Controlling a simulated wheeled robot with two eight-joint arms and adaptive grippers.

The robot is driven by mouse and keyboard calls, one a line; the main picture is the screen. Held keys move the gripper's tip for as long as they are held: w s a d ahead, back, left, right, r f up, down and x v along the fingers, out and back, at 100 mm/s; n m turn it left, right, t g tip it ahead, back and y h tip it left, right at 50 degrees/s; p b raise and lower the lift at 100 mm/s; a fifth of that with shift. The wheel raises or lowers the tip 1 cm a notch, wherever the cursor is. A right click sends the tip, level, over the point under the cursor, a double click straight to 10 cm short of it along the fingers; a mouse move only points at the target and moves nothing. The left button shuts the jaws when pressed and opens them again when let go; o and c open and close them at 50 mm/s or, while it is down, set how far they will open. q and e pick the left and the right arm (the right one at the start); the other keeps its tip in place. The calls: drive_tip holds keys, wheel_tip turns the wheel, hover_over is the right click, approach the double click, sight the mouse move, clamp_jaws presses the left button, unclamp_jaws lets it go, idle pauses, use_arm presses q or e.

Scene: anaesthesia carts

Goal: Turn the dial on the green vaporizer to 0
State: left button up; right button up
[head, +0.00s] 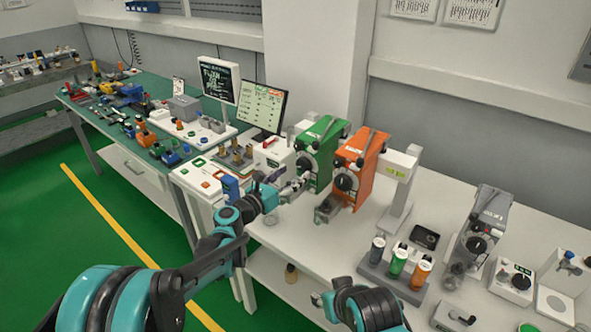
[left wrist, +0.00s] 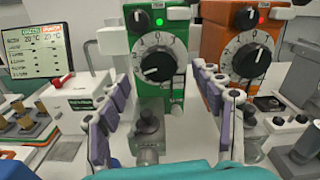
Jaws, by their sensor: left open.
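The green vaporizer (head: 320,150) stands on the white bench, left of the orange vaporizer (head: 362,165). Its dial (left wrist: 157,60) faces me in the left wrist view: a pale disc with numbers and a black knob, with a green light above. In the head view the dial (head: 306,164) is partly beside my left gripper (head: 292,190). My left gripper also shows in the left wrist view (left wrist: 163,112), its fingers apart and empty, below and in front of the dial, not touching it as far as I can tell. My right gripper is not clearly in view; only part of that arm shows.
A white box (head: 273,153) and a monitor (head: 263,106) stand left of the green vaporizer. A white stand (head: 398,185) is right of the orange one. A rack of coloured cylinders (head: 396,268) sits nearer on the bench.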

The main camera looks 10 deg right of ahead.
sight(302, 166)
use_arm(q)
drive_tip(key=x, duration=0.4)
drive_tip(key=shift+w+b, duration=0.2)
drive_tip(key=shift+b, duration=0.2)
drive_tip(key=c, duration=1.2)
drive_tip(key=shift+o, duration=0.2)
